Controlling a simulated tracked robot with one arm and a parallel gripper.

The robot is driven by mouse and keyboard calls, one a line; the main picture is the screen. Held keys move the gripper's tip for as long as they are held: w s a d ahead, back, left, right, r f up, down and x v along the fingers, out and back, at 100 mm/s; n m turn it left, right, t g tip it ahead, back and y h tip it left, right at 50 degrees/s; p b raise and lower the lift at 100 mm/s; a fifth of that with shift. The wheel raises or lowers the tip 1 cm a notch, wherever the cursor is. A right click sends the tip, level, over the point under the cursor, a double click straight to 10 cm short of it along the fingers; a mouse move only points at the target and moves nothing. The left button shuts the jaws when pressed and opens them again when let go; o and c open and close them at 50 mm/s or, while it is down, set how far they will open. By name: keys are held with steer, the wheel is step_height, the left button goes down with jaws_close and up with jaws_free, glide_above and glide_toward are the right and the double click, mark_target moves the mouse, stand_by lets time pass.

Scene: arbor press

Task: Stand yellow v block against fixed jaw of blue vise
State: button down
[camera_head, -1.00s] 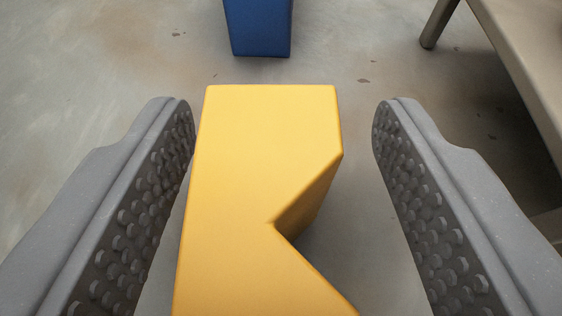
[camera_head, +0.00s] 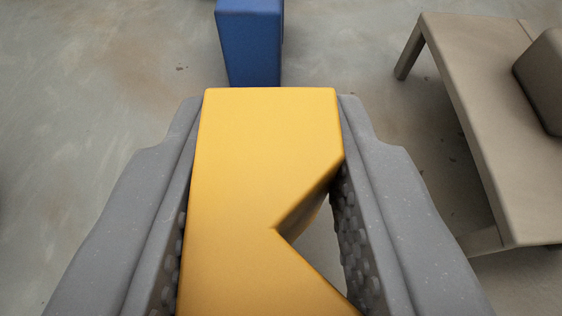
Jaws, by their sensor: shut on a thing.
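The yellow V block (camera_head: 248,175) fills the middle of the view, with its V notch facing right. My gripper (camera_head: 268,120) is shut on it, with one grey studded finger against its left side and the other against its right side. The block's near end runs out of the bottom of the picture. A blue block-shaped thing (camera_head: 250,45) stands beyond the V block at the top of the view. I cannot tell whether it is part of the blue vise; no fixed jaw can be made out.
A grey-brown table-like piece (camera_head: 480,120) with legs stands at the right, with a rounded block (camera_head: 545,80) of the same colour on it. The grey floor (camera_head: 90,100) at the left is clear.

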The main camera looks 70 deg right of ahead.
step_height(320, 180, up, 6)
steer(key=shift+r+p, duration=0.1)
steer(key=shift+p, duration=0.95)
steer(key=shift+d+r, duration=0.15)
steer(key=shift+r, duration=0.55)
steer(key=w+d+n+t+y+p, duration=0.1)
steer(key=w+d+n+t+p, duration=0.1)
steer(key=d, duration=0.5)
steer(key=m+g+h+b, duration=0.1)
steer(key=m+g+b, duration=0.1)
glide_above(266, 154)
steer(key=shift+w+d, duration=0.15)
steer(key=shift+d, duration=0.25)
steer(key=shift+s+a, duration=0.2)
steer(key=shift+a, duration=0.2)
